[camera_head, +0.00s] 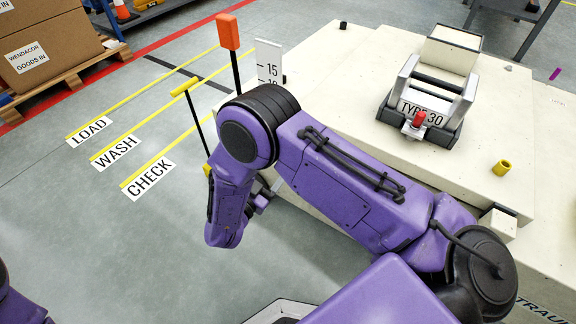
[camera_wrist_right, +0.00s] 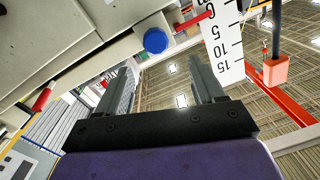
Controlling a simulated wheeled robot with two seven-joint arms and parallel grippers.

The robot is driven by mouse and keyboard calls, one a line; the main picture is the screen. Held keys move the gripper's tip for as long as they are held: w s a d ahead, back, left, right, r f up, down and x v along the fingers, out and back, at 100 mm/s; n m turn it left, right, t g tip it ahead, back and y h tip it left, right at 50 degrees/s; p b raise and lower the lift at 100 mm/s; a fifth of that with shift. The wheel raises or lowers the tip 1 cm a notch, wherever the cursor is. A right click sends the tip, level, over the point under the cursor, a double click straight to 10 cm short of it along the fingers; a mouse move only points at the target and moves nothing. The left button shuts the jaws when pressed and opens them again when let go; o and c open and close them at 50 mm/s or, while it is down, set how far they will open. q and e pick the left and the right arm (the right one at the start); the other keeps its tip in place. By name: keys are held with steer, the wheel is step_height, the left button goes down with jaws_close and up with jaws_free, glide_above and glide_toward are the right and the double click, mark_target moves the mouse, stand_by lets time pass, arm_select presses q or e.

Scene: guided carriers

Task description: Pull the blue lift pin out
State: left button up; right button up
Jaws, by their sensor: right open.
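The blue lift pin shows in the right wrist view as a round blue knob (camera_wrist_right: 155,40) on the side of the pale machine body. My right gripper (camera_wrist_right: 160,62) is open, with its two grey fingers spread apart and nothing visible between them. The blue knob appears just beyond the fingertips, roughly in line with the gap. I cannot tell the exact distance. In the head view the pin is not visible, and my purple right arm covers part of the pale machine's near side. My left gripper is out of view.
The pale machine (camera_head: 330,85) carries a grey fixture marked TYPE 30 (camera_head: 428,90) with a red knob, and a yellow cylinder (camera_head: 502,168). A white scale plate (camera_head: 269,62) and an orange-topped post (camera_head: 228,32) stand at its left edge. The floor at left is mostly clear.

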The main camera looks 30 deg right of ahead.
arm_select(q)
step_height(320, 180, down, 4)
steer(key=b, duration=0.2)
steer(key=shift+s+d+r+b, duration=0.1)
steer(key=shift+b, duration=0.2)
arm_select(e)
steer(key=w+d+m+g, duration=0.1)
steer(key=w+d, duration=0.2)
steer(key=d, duration=0.6)
steer(key=shift+w+f+h, duration=0.2)
steer(key=shift+w+h, duration=0.1)
steer(key=shift+w, duration=0.1)
steer(key=shift+c, duration=0.3)
jaws_close()
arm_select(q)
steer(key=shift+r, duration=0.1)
arm_select(e)
steer(key=shift+s+a, duration=0.1)
